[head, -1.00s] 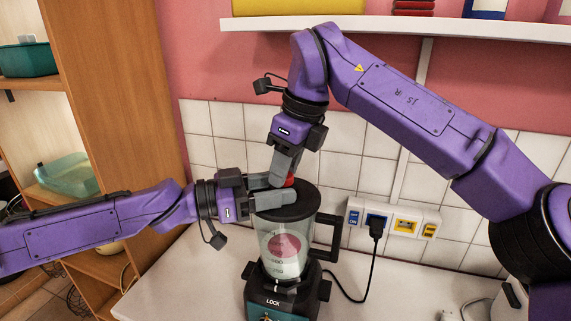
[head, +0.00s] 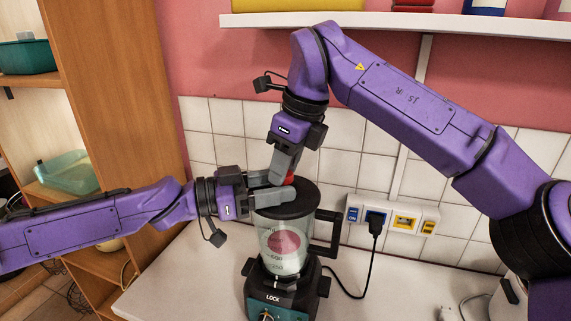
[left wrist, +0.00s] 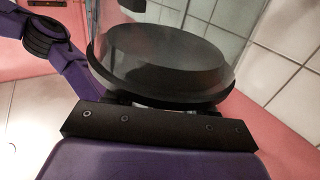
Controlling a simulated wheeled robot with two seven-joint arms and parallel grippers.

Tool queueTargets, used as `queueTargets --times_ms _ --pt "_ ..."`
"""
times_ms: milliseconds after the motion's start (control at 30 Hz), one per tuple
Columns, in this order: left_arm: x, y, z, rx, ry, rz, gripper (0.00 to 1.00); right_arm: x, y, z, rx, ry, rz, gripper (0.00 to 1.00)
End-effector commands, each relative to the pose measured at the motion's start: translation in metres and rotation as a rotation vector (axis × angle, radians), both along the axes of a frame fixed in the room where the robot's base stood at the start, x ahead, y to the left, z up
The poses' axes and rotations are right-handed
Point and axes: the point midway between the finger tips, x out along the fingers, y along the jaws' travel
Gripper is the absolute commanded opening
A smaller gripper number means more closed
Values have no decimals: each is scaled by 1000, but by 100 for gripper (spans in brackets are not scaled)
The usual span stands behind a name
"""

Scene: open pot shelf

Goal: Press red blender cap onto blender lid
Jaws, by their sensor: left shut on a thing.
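The blender (head: 281,240) stands on the white counter, with a clear jar and a black lid (head: 301,196) on top. The red cap (head: 291,177) shows only as a small red patch at my right gripper's fingertips, just above the lid; whether it touches the lid is hidden. My right gripper (head: 284,180) points down over the lid; its grip on the cap cannot be made out. My left gripper (head: 278,187) comes in from the left and is shut on the lid, its grey fingers at the jar top. The lid (left wrist: 165,75) fills the middle of the left wrist view.
A socket strip (head: 393,217) with a plugged black cable is on the tiled wall to the right. The jar's black handle (head: 326,235) sticks out right. A wooden shelf unit (head: 115,100) stands left, and a white wall shelf (head: 400,25) is above.

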Motion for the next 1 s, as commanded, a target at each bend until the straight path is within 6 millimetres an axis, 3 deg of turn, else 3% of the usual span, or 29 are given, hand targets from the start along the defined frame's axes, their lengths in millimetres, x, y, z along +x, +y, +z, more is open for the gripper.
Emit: queueTargets --times_ms 33,400,700,1000 --pt "2 2 8 -10 -12 7 0 -2 2 -10 -12 23 4 44" --pt "2 3 9 -11 -14 10 0 -3 3 -9 -13 24 6 44" --pt "3 3 6 -9 -9 11 0 -7 -6 28 -8 17 4 44" --pt "1 1 4 -5 -6 5 0 -7 -9 34 -5 12 2 44"
